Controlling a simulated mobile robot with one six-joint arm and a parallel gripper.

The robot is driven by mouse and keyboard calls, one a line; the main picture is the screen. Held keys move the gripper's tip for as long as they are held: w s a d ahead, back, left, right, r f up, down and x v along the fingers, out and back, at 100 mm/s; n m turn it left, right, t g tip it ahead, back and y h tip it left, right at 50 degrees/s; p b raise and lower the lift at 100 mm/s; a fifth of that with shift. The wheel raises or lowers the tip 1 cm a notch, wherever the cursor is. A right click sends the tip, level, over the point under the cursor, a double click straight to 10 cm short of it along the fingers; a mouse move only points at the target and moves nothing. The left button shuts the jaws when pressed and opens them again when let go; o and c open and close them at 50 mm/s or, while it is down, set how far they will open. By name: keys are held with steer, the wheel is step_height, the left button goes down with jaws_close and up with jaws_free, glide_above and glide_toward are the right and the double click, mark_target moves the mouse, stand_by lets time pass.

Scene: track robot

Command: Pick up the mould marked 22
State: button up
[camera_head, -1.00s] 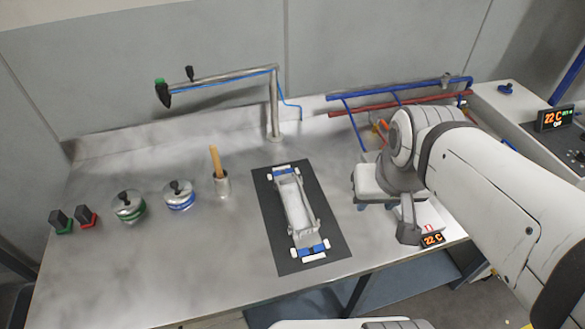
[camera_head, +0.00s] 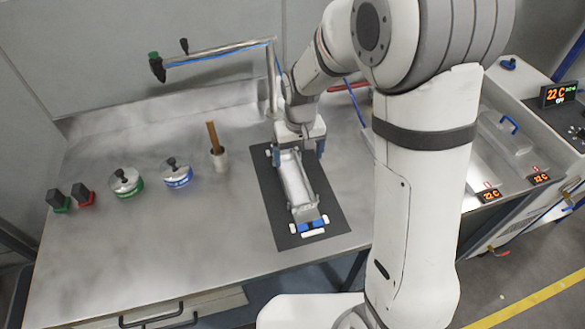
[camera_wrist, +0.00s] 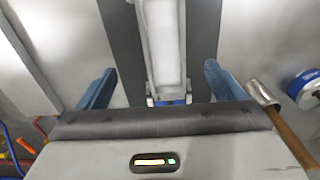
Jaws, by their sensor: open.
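A long pale grey mould (camera_head: 296,185) lies on a dark mat (camera_head: 333,213), with blue and white pieces at its near end. No number on it is readable, so I cannot tell whether it is the one marked 22. My gripper (camera_head: 299,155) is over its far end, with blue fingers spread to either side. In the wrist view the mould (camera_wrist: 163,45) runs between the fingers of my gripper (camera_wrist: 160,88), with clear gaps on both sides. The gripper is open and empty. Its palm hides part of the mould's far end.
Blue-banded (camera_head: 177,174) and green-banded (camera_head: 126,182) lidded pots stand further left. A pipe tap (camera_head: 215,56) arches behind. The bench front left is clear.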

mark_target(294, 182)
steer(key=shift+w+a+f+p, duration=0.15)
steer(key=shift+f+p, duration=0.2)
steer(key=shift+f, duration=1.4)
steer(key=shift+w+a+f+p, duration=0.2)
steer(key=shift+f+p, duration=0.2)
steer(key=shift+f, duration=1.3)
steer(key=shift+w+a+f+p, duration=0.15)
steer(key=shift+f+p, duration=0.2)
steer(key=shift+f, duration=1.4)
steer(key=shift+c, duration=0.2)
steer(key=c, duration=1.6)
steer(key=shift+o, duration=0.2)
steer(key=shift+r, duration=0.1)
